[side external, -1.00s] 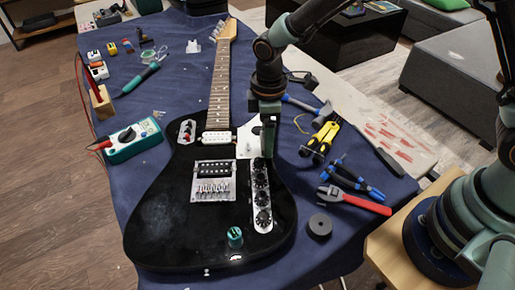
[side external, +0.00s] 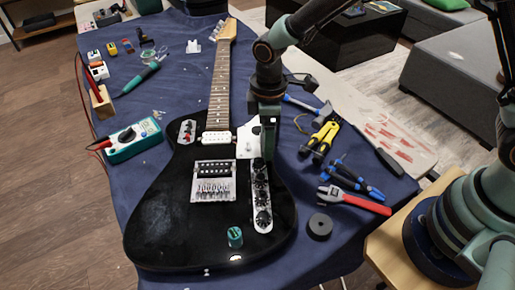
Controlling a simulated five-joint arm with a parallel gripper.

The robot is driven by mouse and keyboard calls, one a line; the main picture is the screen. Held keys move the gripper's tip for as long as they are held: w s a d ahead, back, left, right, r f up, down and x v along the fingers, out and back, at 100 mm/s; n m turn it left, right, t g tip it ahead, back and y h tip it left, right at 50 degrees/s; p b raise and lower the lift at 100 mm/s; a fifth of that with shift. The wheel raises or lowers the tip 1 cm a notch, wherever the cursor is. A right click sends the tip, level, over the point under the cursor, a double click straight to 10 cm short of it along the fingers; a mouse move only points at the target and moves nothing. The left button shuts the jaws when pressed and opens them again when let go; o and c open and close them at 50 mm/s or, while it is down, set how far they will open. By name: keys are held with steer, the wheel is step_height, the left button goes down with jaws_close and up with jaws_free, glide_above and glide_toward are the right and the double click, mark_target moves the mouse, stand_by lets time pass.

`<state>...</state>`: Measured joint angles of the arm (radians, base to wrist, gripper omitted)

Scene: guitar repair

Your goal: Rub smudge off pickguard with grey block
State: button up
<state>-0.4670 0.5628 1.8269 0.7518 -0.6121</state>
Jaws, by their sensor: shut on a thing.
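The black electric guitar (side external: 165,215) lies face up on a blue cloth, its neck pointing to the back. Its white pickguard (side external: 243,143) shows beside the strings at the upper right of the body. My gripper (side external: 268,152) points down over the pickguard's right edge, above the row of control knobs. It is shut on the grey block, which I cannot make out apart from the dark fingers. I cannot tell whether the block touches the pickguard. A small faint mark shows on the pickguard left of the gripper, but I cannot tell if it is the smudge.
Control knobs (side external: 262,198) stand on a metal plate just in front of the gripper. Pliers (side external: 358,180), a red-handled wrench (side external: 355,200), a hammer (side external: 312,107) and a black tape roll (side external: 320,226) lie to the right. A multimeter (side external: 133,139) lies to the left.

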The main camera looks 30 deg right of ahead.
steer(key=shift+w+d, duration=0.15)
steer(key=shift+d, duration=0.05)
steer(key=shift+a, duration=0.1)
steer(key=shift+s+a, duration=0.1)
steer(key=shift+s, duration=0.2)
steer(key=shift+w, duration=0.15)
stand_by(0.4)
steer(key=shift+w+d, duration=0.2)
steer(key=shift+w, duration=0.05)
steer(key=shift+s, duration=0.1)
steer(key=shift+s+a+f, duration=0.1)
steer(key=shift+s+a, duration=0.15)
steer(key=shift+s, duration=0.1)
stand_by(0.4)
